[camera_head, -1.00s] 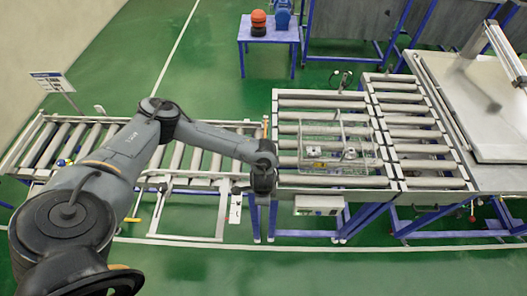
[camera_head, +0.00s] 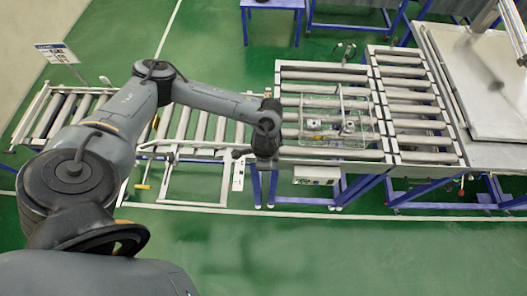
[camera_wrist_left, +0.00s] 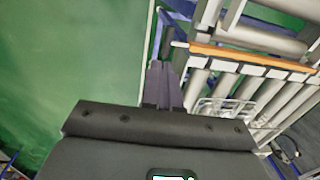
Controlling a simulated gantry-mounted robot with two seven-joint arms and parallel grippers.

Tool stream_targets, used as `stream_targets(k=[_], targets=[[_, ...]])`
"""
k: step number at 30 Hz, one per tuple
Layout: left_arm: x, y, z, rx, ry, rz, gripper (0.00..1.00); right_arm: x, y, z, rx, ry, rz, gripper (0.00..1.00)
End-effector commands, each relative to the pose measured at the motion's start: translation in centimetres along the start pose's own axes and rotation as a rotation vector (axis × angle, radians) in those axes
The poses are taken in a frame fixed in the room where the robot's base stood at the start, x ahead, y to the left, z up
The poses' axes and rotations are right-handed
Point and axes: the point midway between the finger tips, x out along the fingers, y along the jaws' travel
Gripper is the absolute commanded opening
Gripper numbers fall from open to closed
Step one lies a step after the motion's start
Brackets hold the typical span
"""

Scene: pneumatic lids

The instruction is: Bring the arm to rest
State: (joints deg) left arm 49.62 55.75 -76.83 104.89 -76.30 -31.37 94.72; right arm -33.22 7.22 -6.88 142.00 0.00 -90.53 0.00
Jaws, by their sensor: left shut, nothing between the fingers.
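My left arm reaches across from the lower left in the head view. Its wrist end (camera_head: 266,135) is over the left edge of the roller conveyor, and the finger tips are hard to make out there. In the left wrist view my left gripper (camera_wrist_left: 165,82) has its dark fingers together with nothing between them. The fingers are seen against green floor and the conveyor frame, apart from any object. My right arm does not show.
A wire basket (camera_head: 336,121) with small parts sits on the roller conveyor (camera_head: 310,76), right of my wrist. It also shows in the left wrist view (camera_wrist_left: 215,108). A lower roller track (camera_head: 200,125) runs left. Green floor in front is clear.

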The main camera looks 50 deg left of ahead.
Motion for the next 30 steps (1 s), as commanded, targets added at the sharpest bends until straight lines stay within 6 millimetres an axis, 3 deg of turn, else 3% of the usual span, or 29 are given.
stream_targets(k=[3, 9, 13, 17, 20, 23, 26, 30], targets=[[-2.0, 0.2, -0.1, 0.002, 0.003, -0.001, 0.0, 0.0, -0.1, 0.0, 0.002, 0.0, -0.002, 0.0], [-3.9, 0.4, -0.1, 0.002, 0.001, 0.0, 0.0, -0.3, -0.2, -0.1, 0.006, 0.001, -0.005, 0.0], [-4.3, 0.6, 0.1, 0.0, -0.002, 0.003, 0.0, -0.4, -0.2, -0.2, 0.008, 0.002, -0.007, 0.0], [-3.1, 2.0, 1.4, 0.006, -0.033, 0.03, 0.0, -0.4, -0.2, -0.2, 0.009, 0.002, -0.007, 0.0], [-1.2, 5.0, 2.9, 0.027, -0.074, 0.084, 0.0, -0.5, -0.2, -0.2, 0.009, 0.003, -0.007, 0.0], [0.7, 10.2, 4.2, 0.055, -0.105, 0.178, 0.0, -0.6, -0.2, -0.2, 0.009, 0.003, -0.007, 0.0], [1.6, 17.0, 4.6, 0.077, -0.101, 0.303, 0.0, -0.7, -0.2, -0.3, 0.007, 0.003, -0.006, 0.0], [0.6, 27.0, 2.7, 0.034, -0.005, 0.497, 0.0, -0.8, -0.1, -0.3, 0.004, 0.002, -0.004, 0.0]])
